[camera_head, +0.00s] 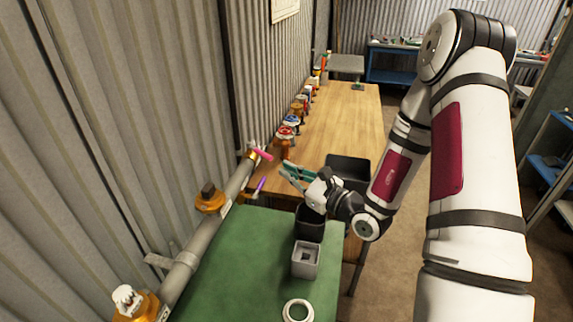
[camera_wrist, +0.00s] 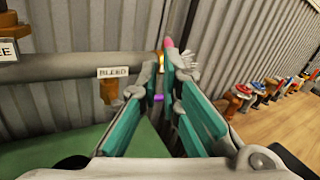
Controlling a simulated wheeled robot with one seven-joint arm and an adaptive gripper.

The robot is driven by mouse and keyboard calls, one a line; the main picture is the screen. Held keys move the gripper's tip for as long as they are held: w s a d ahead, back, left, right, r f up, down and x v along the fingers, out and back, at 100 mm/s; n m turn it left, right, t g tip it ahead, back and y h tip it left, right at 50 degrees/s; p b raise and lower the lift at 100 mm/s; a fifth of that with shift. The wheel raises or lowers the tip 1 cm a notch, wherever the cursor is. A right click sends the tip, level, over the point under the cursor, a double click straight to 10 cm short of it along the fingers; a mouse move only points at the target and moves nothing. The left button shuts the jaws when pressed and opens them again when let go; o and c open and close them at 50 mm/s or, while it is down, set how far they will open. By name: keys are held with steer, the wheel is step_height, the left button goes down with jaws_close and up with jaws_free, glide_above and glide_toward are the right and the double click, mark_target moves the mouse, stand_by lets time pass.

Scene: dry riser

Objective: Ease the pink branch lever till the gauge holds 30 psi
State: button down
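The pink lever (camera_head: 262,154) sticks out from the fitting at the far end of the grey pipe, by the wall. In the wrist view its pink tip (camera_wrist: 169,43) shows just beyond the right fingertip, partly hidden by it. My gripper (camera_head: 284,172) is right of the lever and apart from it in the head view. Its teal fingers (camera_wrist: 163,66) point toward the lever, with a narrow gap between the tips and nothing held. No gauge face that I can read is in view, so the pressure cannot be told.
A purple lever (camera_head: 260,186) hangs below the pipe (camera_head: 187,260); a BLEED sign (camera_wrist: 112,72) is left of the fingers. Several coloured valves line the wooden bench (camera_head: 345,115).

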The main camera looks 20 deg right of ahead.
steer(key=s+a+r+n+g+y, duration=0.1)
steer(key=a+n+g+y, duration=0.1)
steer(key=a+n+g, duration=0.2)
steer(key=s+a+r+n+g+y+b, duration=0.1)
steer(key=s+a+r+n+g+y, duration=0.1)
steer(key=a+n+g, duration=0.3)
steer(key=s+a+r+n+g+y+b, duration=0.1)
steer(key=s+a+r+n+g+y, duration=0.1)
steer(key=a+g, duration=0.4)
steer(key=shift+s+a+r+n+y, duration=0.15)
steer(key=shift+n+y, duration=0.45)
steer(key=shift+n, duration=0.6)
step_height(320, 180, up, 8)
steer(key=n+h+b, duration=0.3)
steer(key=h+b, duration=0.1)
steer(key=h, duration=1.5)
glide_above(260, 152)
steer(key=d, duration=0.4)
step_height(260, 152, down, 10)
steer(key=p, duration=0.3)
steer(key=shift+a+f+m+t+p, duration=0.2)
steer(key=shift+a+m+t+p, duration=0.1)
steer(key=shift+t+p, duration=0.1)
